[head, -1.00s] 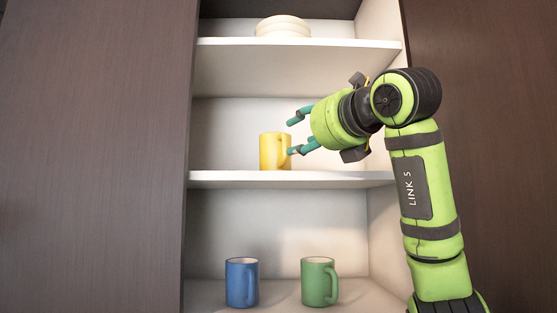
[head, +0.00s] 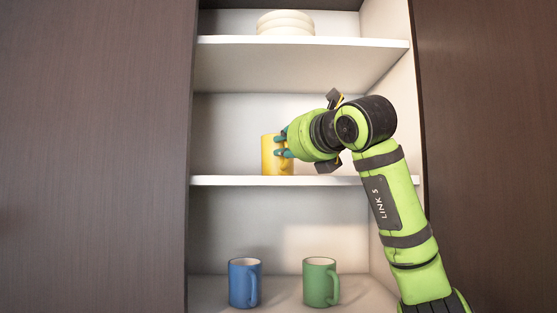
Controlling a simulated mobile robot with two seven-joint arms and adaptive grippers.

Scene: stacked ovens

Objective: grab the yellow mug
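The yellow mug (head: 271,158) stands upright on the middle shelf (head: 235,181) of the cabinet. My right gripper (head: 282,143) is at the mug's right side, with its teal fingertips overlapping the mug's right edge in the head view. The green gripper body hides part of the fingers and the mug's handle side. I cannot tell whether the fingers touch the mug or how far apart they are. My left gripper is not in view.
A blue mug (head: 241,284) and a green mug (head: 317,283) stand on the bottom shelf. Stacked pale plates (head: 285,23) sit on the top shelf (head: 230,42). Dark cabinet panels flank the opening. The middle shelf is clear left of the yellow mug.

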